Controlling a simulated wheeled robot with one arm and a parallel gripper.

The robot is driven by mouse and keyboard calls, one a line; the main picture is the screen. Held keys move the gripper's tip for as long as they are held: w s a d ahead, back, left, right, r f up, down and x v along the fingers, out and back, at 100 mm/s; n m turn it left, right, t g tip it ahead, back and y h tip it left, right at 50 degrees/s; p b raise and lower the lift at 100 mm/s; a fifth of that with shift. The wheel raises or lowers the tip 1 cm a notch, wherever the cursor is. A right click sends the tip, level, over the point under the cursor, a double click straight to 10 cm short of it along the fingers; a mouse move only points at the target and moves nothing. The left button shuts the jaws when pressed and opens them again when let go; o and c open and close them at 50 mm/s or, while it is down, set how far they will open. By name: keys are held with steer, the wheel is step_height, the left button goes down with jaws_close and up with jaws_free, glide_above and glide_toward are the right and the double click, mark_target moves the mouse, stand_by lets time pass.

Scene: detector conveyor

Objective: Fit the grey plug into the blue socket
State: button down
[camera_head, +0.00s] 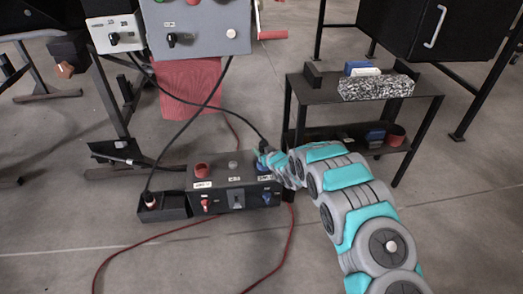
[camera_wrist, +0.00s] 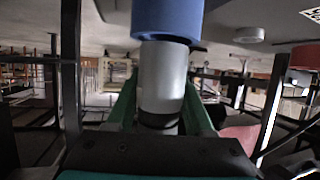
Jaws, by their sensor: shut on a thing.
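My gripper (camera_head: 270,159) is at the right end of the black box's top. In the wrist view, its green fingers (camera_wrist: 160,108) are shut on the grey plug (camera_wrist: 162,72), one on each side. The blue socket (camera_wrist: 167,20) is directly in line with the plug's end, and the two meet in this view. I cannot tell whether the plug is inside the socket or only against its mouth. In the head view, the blue socket (camera_head: 263,164) is partly hidden by my gripper, and the plug is hard to make out.
The black box (camera_head: 235,199) also has a red socket (camera_head: 202,170) and a grey socket (camera_head: 233,165) on top, with knobs in front. A black tray (camera_head: 165,208) adjoins it on the left. Black cables hang from the grey cabinet (camera_head: 195,25). A dark shelf table (camera_head: 320,93) stands behind my arm.

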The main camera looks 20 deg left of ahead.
steer(key=shift+f+b, duration=0.6)
steer(key=shift+f, duration=1.25)
steer(key=shift+c, duration=1)
jaws_free()
steer(key=shift+s+d, duration=0.1)
steer(key=shift+v, duration=3.8)
